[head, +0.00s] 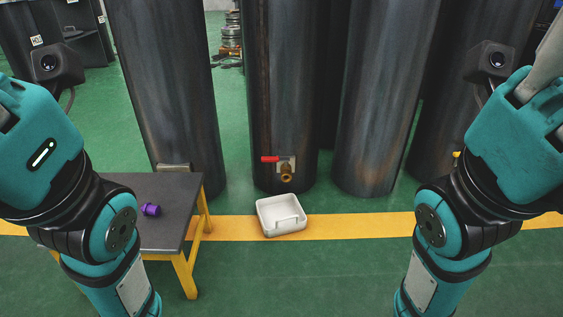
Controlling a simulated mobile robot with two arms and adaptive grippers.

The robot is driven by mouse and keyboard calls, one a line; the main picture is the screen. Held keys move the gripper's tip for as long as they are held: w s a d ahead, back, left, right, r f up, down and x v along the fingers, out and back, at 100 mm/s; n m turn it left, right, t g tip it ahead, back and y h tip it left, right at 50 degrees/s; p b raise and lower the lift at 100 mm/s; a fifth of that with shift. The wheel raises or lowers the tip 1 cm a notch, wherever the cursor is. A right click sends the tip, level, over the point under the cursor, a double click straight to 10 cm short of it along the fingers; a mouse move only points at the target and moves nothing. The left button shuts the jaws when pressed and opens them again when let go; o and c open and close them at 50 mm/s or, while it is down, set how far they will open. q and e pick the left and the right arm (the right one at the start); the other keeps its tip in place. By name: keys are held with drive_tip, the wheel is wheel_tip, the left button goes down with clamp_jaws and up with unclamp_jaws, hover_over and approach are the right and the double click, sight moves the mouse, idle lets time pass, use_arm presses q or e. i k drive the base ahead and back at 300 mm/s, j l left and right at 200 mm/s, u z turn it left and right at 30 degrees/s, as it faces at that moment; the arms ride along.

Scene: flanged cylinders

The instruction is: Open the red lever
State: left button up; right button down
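The red lever (270,159) sits on a small valve with a brass outlet (287,173), low on the front of the middle dark metal cylinder (284,90). The lever lies about level and points left from the valve. My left arm is at the left edge and my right arm at the right edge, both well apart from the lever. Neither gripper's fingers show in the head view, so I cannot see whether they hold anything.
A white tray (267,232) lies on the floor below the valve. A dark table with yellow legs (184,275) stands at left, bearing a purple object (150,209). Other tall cylinders (165,90) flank the middle one. Green floor (340,275) in front is clear.

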sight(265, 160)
drive_tip(key=i+l+z, duration=0.45)
drive_tip(key=i+l, duration=0.4)
drive_tip(key=l, duration=0.1)
